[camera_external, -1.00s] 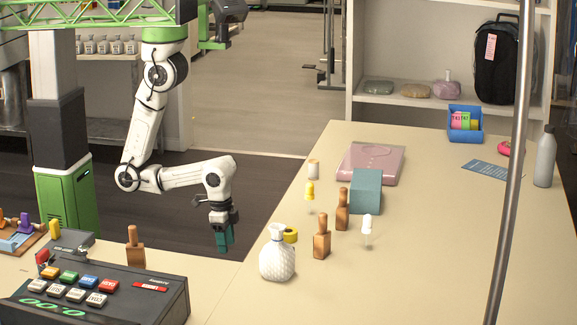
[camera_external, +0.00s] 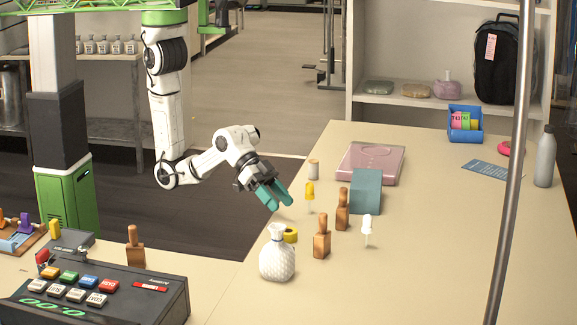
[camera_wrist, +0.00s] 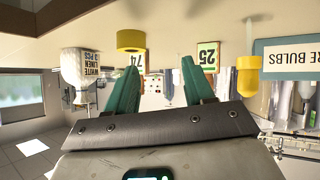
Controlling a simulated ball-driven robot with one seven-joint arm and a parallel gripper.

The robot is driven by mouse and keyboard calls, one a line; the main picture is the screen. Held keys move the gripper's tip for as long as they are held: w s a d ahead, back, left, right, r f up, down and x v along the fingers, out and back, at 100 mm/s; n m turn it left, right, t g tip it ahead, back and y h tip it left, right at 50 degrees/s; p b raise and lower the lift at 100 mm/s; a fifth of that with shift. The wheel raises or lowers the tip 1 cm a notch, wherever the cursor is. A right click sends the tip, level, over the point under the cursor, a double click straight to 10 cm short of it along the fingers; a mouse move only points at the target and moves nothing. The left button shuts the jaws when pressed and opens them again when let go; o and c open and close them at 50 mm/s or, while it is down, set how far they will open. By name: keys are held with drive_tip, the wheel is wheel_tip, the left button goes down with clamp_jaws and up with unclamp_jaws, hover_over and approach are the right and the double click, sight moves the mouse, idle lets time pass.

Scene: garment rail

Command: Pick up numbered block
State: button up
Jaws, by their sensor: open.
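Two wooden blocks with upright handles stand on the right table, a nearer block (camera_external: 321,244) and a farther block (camera_external: 342,215). In the wrist view, which shows the table upside down, number cards read 25 (camera_wrist: 207,54) and 74 (camera_wrist: 139,62); the 74 is partly hidden by a yellow ring. Another handled block (camera_external: 135,256) stands on the left counter. My gripper (camera_external: 280,203) has teal fingers, open and empty, at the table's left edge, left of the two blocks and apart from them. The fingers also show in the wrist view (camera_wrist: 160,67).
A white bag-shaped vessel (camera_external: 277,258) and yellow ring (camera_external: 291,235) stand left of the blocks. A yellow bulb (camera_external: 310,192), white bulb (camera_external: 367,228) and teal box (camera_external: 366,192) are close by. A metal pole (camera_external: 510,190) rises at right. The front right tabletop is clear.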

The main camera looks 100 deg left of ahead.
sight(343, 206)
drive_tip(key=w+a+r+n+t+y, duration=0.2)
drive_tip(key=w+a+r+t+y, duration=0.15)
drive_tip(key=w+r, duration=0.3)
drive_tip(key=shift+h, duration=0.35)
drive_tip(key=shift+a+p+x, duration=0.15)
drive_tip(key=shift+p+x, duration=0.45)
drive_tip(key=shift+x, duration=2.2)
drive_tip(key=shift+a+p+x, duration=0.1)
drive_tip(key=shift+p+x, duration=0.5)
drive_tip(key=shift+x, duration=2.2)
drive_tip(key=shift+w+r, duration=0.1)
drive_tip(key=shift+r, duration=0.1)
clamp_jaws()
